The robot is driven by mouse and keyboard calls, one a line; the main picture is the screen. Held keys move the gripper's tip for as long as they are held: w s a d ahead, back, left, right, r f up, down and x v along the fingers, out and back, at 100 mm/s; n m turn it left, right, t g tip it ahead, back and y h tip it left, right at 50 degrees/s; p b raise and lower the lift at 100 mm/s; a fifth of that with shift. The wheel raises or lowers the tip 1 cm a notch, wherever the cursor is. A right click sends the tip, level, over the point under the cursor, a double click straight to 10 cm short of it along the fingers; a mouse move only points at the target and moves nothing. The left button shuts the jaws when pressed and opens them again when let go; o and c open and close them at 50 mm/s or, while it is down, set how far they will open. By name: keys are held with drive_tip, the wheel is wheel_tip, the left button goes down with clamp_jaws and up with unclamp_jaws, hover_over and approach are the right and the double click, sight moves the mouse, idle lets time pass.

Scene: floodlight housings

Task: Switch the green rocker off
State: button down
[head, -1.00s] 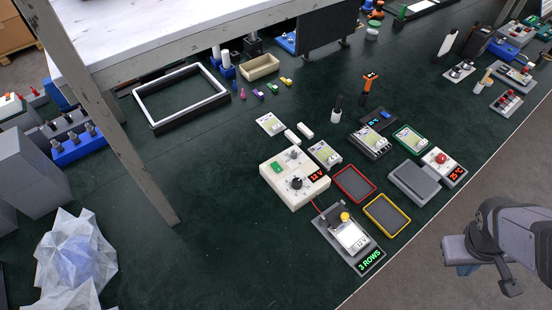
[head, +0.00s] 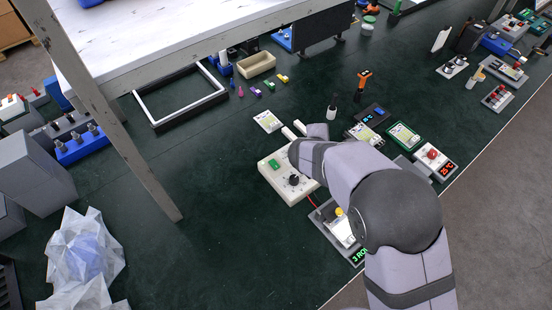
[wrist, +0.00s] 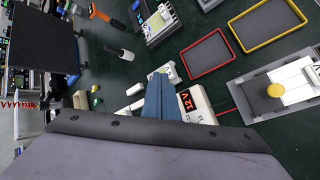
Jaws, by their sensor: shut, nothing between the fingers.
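The green rocker (head: 274,163) is on the upper left of a cream box (head: 270,177) on the dark green bench. A black knob (head: 293,180) sits on the same box. My gripper (wrist: 158,78) shows in the wrist view as blue fingers held together, empty. The green rocker is hidden in the wrist view. In the head view my arm covers the right part of the box, and my fingertips are not visible.
A red-rimmed tray (wrist: 181,53) and a yellow-rimmed tray (wrist: 232,28) lie beside the box. A grey plate (wrist: 245,89) carries a white device with a yellow knob (wrist: 274,90). A slanted post (head: 135,165) stands left; the bench between it and the box is clear.

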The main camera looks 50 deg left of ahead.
drive_tip(key=s+a+f+n+y+p, duration=0.1)
drive_tip(key=s+a+n+y, duration=0.2)
drive_tip(key=s+a, duration=0.8)
drive_tip(key=n, duration=0.2)
drive_tip(key=shift+s+a+n+g, duration=0.15)
drive_tip(key=shift+a+n+g, duration=0.15)
drive_tip(key=shift+f, duration=0.1)
drive_tip(key=b, duration=0.4)
hover_over(271, 166)
drive_tip(key=f, duration=0.7)
drive_tip(key=shift+d+f, duration=0.2)
drive_tip(key=shift+f, duration=0.05)
drive_tip(key=shift+a+f+b, duration=0.1)
drive_tip(key=shift+f+b, duration=0.3)
drive_tip(key=shift+f, duration=0.15)
drive_tip(key=shift+f+b, duration=0.75)
drive_tip(key=shift+b, duration=0.45)
idle(1.1)
drive_tip(key=shift+r, duration=0.15)
drive_tip(key=shift+r, duration=0.6)
drive_tip(key=shift+r, duration=0.1)
idle(0.3)
